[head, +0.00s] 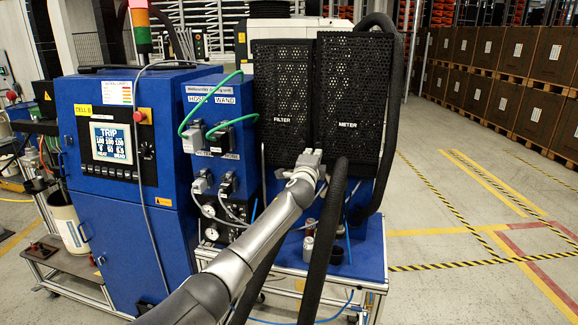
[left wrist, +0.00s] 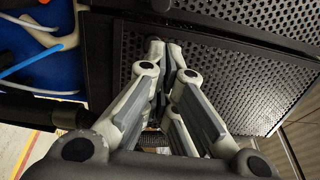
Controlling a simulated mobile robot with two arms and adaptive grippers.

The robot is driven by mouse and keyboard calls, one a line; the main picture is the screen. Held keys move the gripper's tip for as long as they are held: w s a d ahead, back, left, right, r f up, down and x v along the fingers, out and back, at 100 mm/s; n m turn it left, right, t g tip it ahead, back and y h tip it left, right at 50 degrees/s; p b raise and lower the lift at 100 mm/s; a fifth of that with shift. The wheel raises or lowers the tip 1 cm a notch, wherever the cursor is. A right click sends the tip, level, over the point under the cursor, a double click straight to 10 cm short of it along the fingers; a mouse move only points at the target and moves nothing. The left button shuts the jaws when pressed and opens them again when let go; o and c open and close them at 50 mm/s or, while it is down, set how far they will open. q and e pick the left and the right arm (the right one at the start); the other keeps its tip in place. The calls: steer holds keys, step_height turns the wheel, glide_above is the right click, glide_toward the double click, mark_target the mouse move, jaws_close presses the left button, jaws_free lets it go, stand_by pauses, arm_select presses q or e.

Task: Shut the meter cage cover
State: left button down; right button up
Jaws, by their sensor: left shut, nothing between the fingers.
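The meter cage cover (head: 350,92) is a black perforated panel with the white word METER, in the upper middle of the head view. It stands upright beside the matching FILTER cover (head: 281,92), and its top edge is a little higher. I cannot tell from here whether it is fully flush. My left gripper (head: 312,158) is at the lower edge of the two covers, near the METER cover's lower left corner. In the left wrist view its fingers (left wrist: 162,48) are shut and empty, close to a perforated panel (left wrist: 235,75); contact is unclear. My right gripper is out of view.
A thick black hose (head: 328,240) rises in front of the blue bench (head: 372,262), and another (head: 392,130) runs down the METER cover's right side. The floor to the right is clear.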

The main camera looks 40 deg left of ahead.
arm_select(q)
steer(key=s+a+f+b, duration=0.1)
steer(key=s+a+b, duration=0.1)
steer(key=s+a, duration=0.2)
steer(key=s, duration=0.3)
steer(key=shift+s, duration=0.4)
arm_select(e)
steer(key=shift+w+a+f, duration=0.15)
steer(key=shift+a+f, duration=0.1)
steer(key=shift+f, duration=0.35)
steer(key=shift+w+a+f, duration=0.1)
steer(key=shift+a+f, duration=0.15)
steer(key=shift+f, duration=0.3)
arm_select(q)
steer(key=shift+d+f, duration=0.1)
